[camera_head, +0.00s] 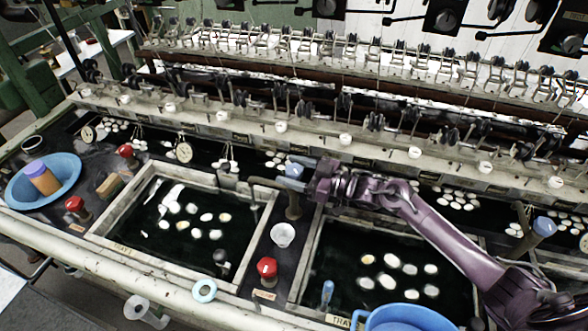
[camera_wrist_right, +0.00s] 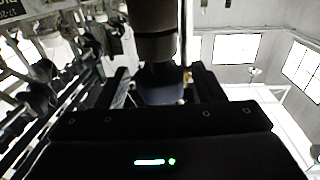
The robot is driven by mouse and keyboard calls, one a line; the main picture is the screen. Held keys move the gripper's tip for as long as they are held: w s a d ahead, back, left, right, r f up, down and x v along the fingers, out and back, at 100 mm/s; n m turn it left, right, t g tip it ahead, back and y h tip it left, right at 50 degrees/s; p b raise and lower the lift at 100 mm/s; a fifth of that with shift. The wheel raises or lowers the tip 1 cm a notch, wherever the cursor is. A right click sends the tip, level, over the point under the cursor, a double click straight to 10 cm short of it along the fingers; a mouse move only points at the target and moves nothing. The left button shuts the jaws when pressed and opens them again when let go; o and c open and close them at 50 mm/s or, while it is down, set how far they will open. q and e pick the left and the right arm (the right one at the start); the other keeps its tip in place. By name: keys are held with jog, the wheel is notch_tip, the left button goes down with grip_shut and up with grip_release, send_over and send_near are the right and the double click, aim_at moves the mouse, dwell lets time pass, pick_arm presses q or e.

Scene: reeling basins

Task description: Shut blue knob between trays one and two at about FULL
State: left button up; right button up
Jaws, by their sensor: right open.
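The blue knob (camera_head: 294,170) sits on a brownish post between tray one (camera_head: 103,232) on the left and tray two (camera_head: 302,262) on the right. My right gripper (camera_head: 291,178) reaches it from the right, with its fingers at the knob's height, partly covering it. In the right wrist view, the open fingers (camera_wrist_right: 162,88) stand on either side of a dark bluish knob (camera_wrist_right: 160,82), with the post (camera_wrist_right: 155,38) above it in the picture. Contact cannot be told. The knob's setting and any FULL mark are not legible. My left gripper is out of view.
A red knob (camera_head: 267,268) and a white cup (camera_head: 283,235) stand between the trays, in front of the post. A blue basin (camera_head: 408,320) is at the front right. Another blue knob (camera_head: 544,226) stands far right. Reeling fittings line the back rail.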

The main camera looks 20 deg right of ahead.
jog(key=c, duration=1)
jog(key=shift+o, duration=0.2)
jog(key=shift+s+a+r+m+t+h+p, duration=0.1)
jog(key=shift+r+m+t+h+p, duration=0.1)
jog(key=shift+m+t+h+p, duration=1.6)
jog(key=shift+m+h+p, duration=0.1)
jog(key=shift+h+p, duration=0.25)
jog(key=m+t+h+p, duration=0.1)
jog(key=m+h, duration=0.1)
jog(key=h, duration=0.1)
jog(key=shift+f+t, duration=0.15)
jog(key=shift+t, duration=0.15)
jog(key=shift+m+t+h, duration=0.5)
jog(key=shift+m+h, duration=0.6)
jog(key=shift+h, duration=0.55)
jog(key=o, duration=1)
jog(key=shift+c, duration=0.2)
